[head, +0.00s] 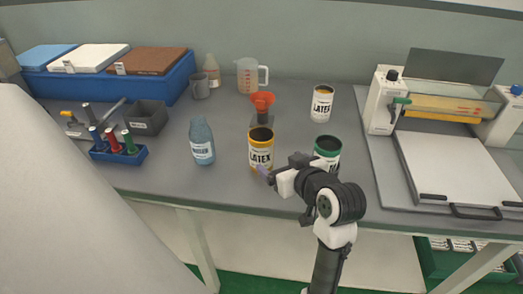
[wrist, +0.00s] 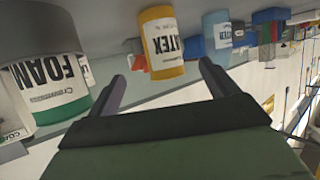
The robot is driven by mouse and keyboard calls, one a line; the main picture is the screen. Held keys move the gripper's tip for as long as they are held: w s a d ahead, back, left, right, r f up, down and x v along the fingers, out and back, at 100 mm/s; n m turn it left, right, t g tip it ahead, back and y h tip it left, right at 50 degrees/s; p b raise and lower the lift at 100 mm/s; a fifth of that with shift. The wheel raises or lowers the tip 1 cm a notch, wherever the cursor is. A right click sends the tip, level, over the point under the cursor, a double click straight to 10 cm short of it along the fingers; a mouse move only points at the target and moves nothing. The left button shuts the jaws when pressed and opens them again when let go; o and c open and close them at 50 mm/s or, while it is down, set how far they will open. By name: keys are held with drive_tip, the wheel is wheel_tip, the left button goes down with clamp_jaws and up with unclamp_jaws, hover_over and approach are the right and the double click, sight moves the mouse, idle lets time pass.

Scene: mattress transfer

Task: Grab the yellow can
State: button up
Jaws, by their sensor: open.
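The yellow can (head: 261,150), with a white LATEX label and a dark open top, stands upright near the front edge of the table. My gripper (head: 266,174) is just in front of it and low, at its right side in the head view. In the wrist view the picture is upside down, and the yellow can (wrist: 163,44) shows beyond and between the two spread fingers of my gripper (wrist: 163,74). The gripper is open and nothing is between the fingers. Whether a finger touches the can cannot be told.
A green-rimmed FOAM can (wrist: 45,70) stands close to my gripper's side; it is partly behind my arm in the head view (head: 328,147). Another LATEX can (head: 322,103) stands farther back.

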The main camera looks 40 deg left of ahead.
sight(268, 154)
drive_tip(key=p+x, duration=0.1)
drive_tip(key=x, duration=0.6)
drive_tip(key=shift+r, duration=0.1)
drive_tip(key=shift+f+p+x, duration=0.15)
drive_tip(key=shift+p+x, duration=0.3)
drive_tip(key=shift+x, duration=0.95)
drive_tip(key=shift+f+p+x, duration=0.1)
drive_tip(key=shift+p+x, duration=0.35)
drive_tip(key=shift+x, duration=0.95)
drive_tip(key=shift+s, duration=0.15)
drive_tip(key=c, duration=1.2)
drive_tip(key=shift+r, duration=0.25)
wheel_tip(268, 154, up, 19)
drive_tip(key=b, duration=0.1)
drive_tip(key=shift+r+b, duration=0.25)
drive_tip(key=shift+b, duration=0.1)
